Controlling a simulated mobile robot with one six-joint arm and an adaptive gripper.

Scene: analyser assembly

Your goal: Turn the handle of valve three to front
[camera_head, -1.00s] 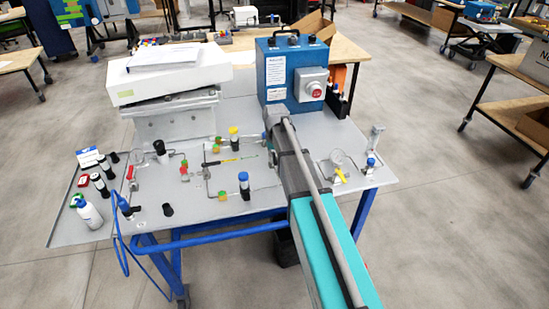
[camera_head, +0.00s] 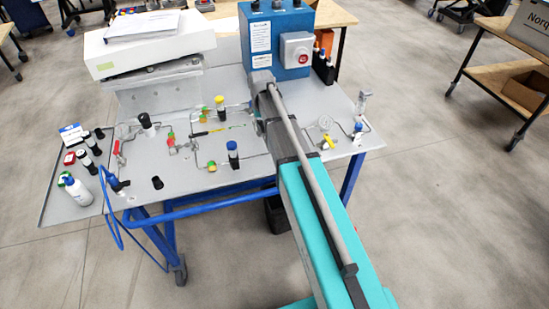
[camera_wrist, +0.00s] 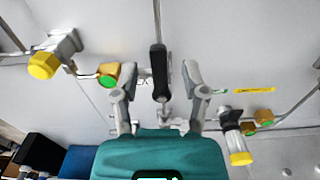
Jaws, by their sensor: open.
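In the wrist view a black valve handle (camera_wrist: 158,72) lies between the two fingers of my gripper (camera_wrist: 159,78). The fingers are spread, one on each side of the handle, with a visible gap on both sides. The handle points along the fingers, away from my palm, over the grey panel. I cannot read which valve number it belongs to. In the head view my arm hides my gripper and this handle.
The wrist view shows a yellow-capped part (camera_wrist: 42,65) at left, another (camera_wrist: 241,158) at lower right, and a brass fitting (camera_wrist: 108,75) beside the left finger. In the head view a blue box (camera_head: 275,40) stands behind my arm on the grey tabletop (camera_head: 190,205).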

